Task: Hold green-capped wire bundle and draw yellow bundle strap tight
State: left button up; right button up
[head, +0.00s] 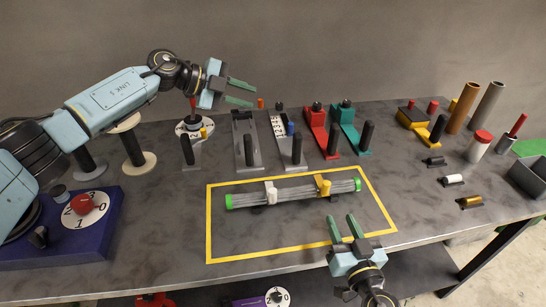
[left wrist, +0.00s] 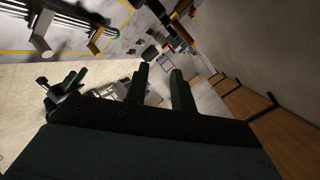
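The wire bundle (head: 295,193) lies across the yellow-outlined area on the grey table, with a green cap at each end. A white strap (head: 270,192) sits around its left part and a yellow strap (head: 323,186) around its right part. My left gripper (head: 240,92) is open and empty above the back left of the table, well away from the bundle. My right gripper (head: 345,228) is open and empty at the front, just below the bundle's right end. Part of the bundle shows at the top left of the left wrist view (left wrist: 70,15).
Several tools stand behind the outlined area, including a red one (head: 321,132) and a teal one (head: 350,135). A blue box with a red knob (head: 75,228) is at the left. Tubes (head: 462,108) and a grey bin (head: 530,176) are at the right.

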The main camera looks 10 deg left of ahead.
pick_arm(q)
jog(key=s+d+f+m+g+y, duration=0.1)
jog(key=s+d+f+g+y, duration=0.3)
jog(key=s+d+f+g, duration=0.35)
jog(key=n+t+y, duration=0.1)
jog(key=n+y, duration=0.1)
jog(key=y, duration=0.5)
send_near(273, 191)
notch_tip(273, 191, down, 13)
jog(key=shift+s+r, duration=0.1)
jog(key=shift+s, duration=0.05)
jog(key=shift+c, duration=0.3)
